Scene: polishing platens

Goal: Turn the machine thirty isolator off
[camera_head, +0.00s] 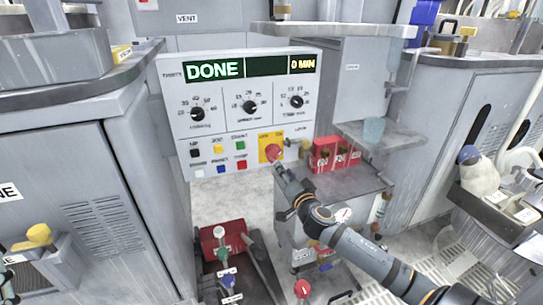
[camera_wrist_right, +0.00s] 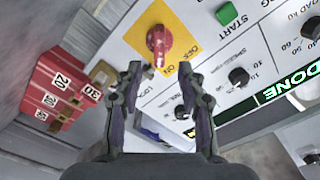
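The isolator is a red rotary knob (camera_head: 273,152) on a yellow plate (camera_head: 264,140) at the lower right of the machine's panel (camera_head: 240,115). A pale mark on the knob lies toward the ON lettering. The panel display (camera_head: 214,69) reads DONE and 0 MIN. My right gripper (camera_wrist_right: 158,72) is open and empty; its fingertips are just short of the knob, one on each side, apart from it. My left gripper is not clearly in view.
Red numbered boxes (camera_head: 335,155) stand on a shelf just right of the panel. Several coloured buttons, including a green one (camera_wrist_right: 226,14), sit beside the isolator. Dials (camera_head: 250,107) are above. A red block with knobs (camera_head: 222,240) lies below.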

